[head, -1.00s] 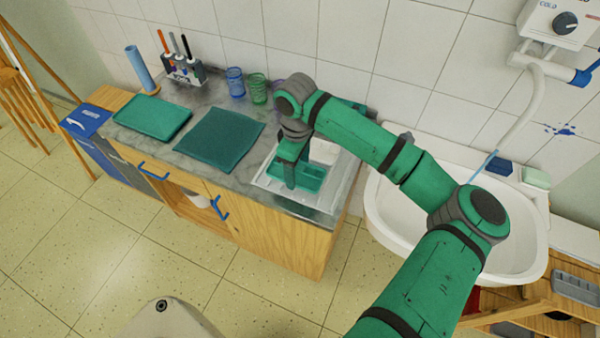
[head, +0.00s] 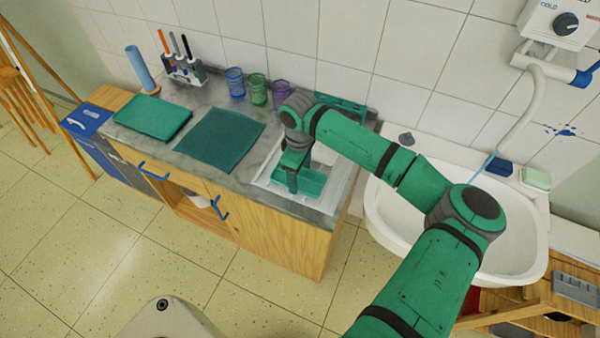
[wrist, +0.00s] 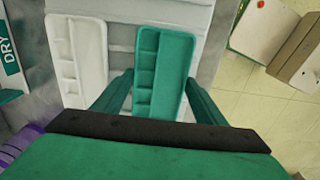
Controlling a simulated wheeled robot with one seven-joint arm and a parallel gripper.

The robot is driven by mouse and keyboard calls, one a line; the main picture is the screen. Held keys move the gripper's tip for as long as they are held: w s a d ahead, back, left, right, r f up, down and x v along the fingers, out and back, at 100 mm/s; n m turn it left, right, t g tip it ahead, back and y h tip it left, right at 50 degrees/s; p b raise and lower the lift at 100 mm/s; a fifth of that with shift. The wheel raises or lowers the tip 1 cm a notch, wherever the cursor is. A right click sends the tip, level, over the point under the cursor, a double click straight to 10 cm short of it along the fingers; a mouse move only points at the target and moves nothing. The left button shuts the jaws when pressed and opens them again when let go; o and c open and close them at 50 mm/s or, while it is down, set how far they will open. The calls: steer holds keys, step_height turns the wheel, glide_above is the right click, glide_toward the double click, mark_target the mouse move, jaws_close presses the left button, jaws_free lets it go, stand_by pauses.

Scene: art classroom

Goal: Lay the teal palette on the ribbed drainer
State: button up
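The teal palette (wrist: 170,60), with a row of small wells along one side, lies between the two fingers of my gripper (wrist: 160,78) in the wrist view. The fingers look shut on its long edges. In the head view the palette (head: 314,184) shows beside my gripper (head: 293,180), partly hidden by it. Both are over the white ribbed drainer (head: 337,190) at the right end of the counter. The drainer (wrist: 122,38) shows behind the palette in the wrist view. I cannot tell whether the palette touches the drainer.
A white palette (wrist: 82,60) lies just left of the teal one. A teal rack (head: 340,104) stands by the wall behind my arm. A dark teal mat (head: 220,140), a teal tray (head: 152,117) and jars (head: 257,90) occupy the counter's left. A sink (head: 510,235) is to the right.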

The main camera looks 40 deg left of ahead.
mark_target(299, 179)
steer(key=shift+o, duration=1.4)
steer(key=shift+r, duration=0.15)
step_height(299, 179, up, 12)
steer(key=shift+a, duration=0.1)
